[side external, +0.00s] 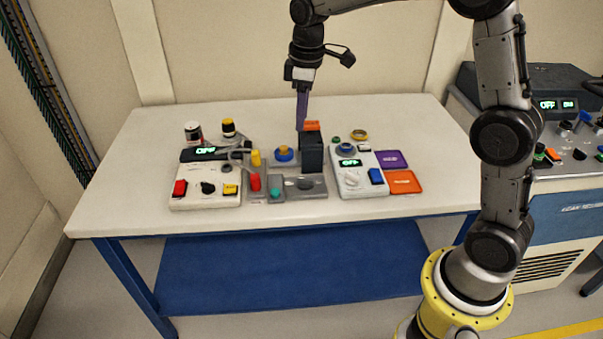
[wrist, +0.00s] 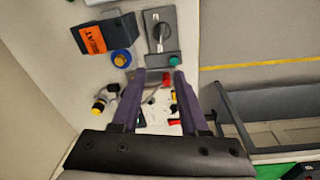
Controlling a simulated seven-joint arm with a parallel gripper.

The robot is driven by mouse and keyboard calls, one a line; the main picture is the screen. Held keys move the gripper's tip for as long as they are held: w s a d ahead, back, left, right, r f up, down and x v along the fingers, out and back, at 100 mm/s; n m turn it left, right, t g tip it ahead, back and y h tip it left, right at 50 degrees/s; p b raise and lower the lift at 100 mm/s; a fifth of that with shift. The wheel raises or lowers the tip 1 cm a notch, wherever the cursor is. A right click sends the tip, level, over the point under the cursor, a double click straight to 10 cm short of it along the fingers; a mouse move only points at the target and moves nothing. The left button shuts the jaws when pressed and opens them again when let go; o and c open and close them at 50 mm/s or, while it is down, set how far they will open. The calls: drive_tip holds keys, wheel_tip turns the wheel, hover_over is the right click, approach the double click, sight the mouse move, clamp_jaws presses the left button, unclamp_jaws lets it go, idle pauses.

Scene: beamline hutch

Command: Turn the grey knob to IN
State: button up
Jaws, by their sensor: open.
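A grey knob (side external: 305,184) sits on a grey panel (side external: 317,193) at the middle of the bench. In the wrist view, a grey knob (wrist: 161,32) shows on its panel beyond my fingertips, with a teal button near it. Any IN marking is too small to read. My gripper (side external: 301,127) has purple fingers pointing down and is above the bench, behind the panel in the side view. In the wrist view, my gripper (wrist: 160,72) is open, its fingers apart, with nothing held. A red part shows below, between the fingertips.
A dark block (side external: 312,155) with an orange label stands behind the grey panel, beside a blue-and-yellow button (side external: 284,153). White control boxes (side external: 190,200) (side external: 362,188) flank the panel. The bench's front strip is clear.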

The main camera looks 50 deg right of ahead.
drive_tip(key=g, duration=0.1)
hover_over(302, 178)
wheel_tip(302, 178, down, 5)
wheel_tip(302, 178, down, 13)
drive_tip(key=shift+f, duration=0.15)
idle(0.3)
clamp_jaws()
